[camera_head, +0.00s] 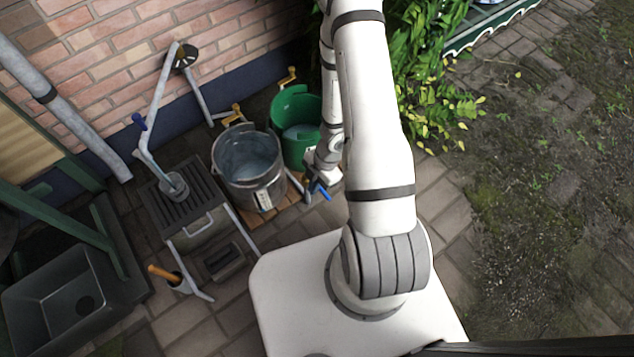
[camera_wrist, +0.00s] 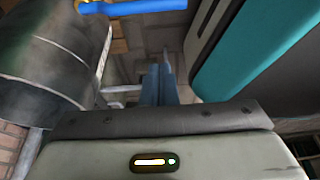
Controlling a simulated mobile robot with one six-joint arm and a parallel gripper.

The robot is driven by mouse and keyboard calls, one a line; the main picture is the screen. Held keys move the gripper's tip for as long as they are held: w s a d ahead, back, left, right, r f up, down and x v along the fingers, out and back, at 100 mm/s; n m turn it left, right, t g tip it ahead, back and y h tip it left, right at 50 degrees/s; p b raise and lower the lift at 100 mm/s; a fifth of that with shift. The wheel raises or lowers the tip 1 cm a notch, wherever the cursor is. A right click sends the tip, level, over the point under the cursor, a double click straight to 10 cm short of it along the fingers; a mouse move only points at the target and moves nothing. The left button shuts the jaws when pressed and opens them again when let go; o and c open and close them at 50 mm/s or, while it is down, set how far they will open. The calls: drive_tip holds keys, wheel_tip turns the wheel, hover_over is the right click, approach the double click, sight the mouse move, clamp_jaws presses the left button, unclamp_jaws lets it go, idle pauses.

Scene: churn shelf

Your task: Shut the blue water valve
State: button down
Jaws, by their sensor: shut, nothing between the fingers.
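A bright blue lever (camera_head: 322,190) shows low beside my wrist, right of the metal bucket; the arm hides what it is mounted on. In the wrist view, a blue lever (camera_wrist: 135,7) lies crosswise at the top edge, with a yellow piece at its left end. My gripper (camera_head: 309,194) points down near the blue lever. Its fingers (camera_wrist: 160,84) are together and empty in the wrist view, apart from the lever there.
A metal bucket (camera_head: 281,187) and a green bucket (camera_head: 306,157), both apparently holding water, stand left of my arm. A dark sink (camera_head: 30,300) and an orange-handled tool (camera_head: 165,274) lie at left. Paving at right is open.

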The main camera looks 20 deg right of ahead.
drive_tip(key=f+b, duration=0.1)
drive_tip(key=d+f+b, duration=0.1)
drive_tip(key=f, duration=0.1)
drive_tip(key=d+f+b, duration=0.1)
drive_tip(key=f, duration=0.1)
drive_tip(key=shift+w+d+f, duration=0.1)
drive_tip(key=shift+w+f, duration=0.05)
drive_tip(key=shift+w, duration=0.2)
drive_tip(key=shift+r+p, duration=0.2)
drive_tip(key=shift+p, duration=0.5)
